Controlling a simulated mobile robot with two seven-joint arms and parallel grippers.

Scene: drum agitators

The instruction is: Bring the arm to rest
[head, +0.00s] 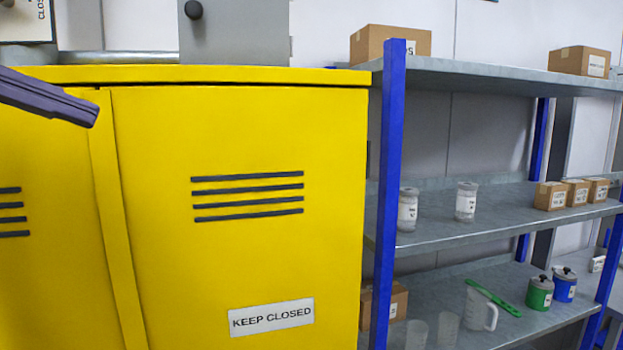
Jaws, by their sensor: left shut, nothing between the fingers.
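My left gripper (84,110) comes in from the left edge at the upper left, in front of the yellow cabinet (240,140). Its dark fingers are shut together with nothing between them. It hangs in the air, and whether it touches the cabinet cannot be told from this view. My right gripper is not in view.
The cabinet doors are closed and carry a "KEEP CLOSED" label (271,317). To the right stands a shelf rack with a blue post (388,190), holding cardboard boxes (580,61), jars (466,201), a measuring jug (480,309) and a green canister (540,293).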

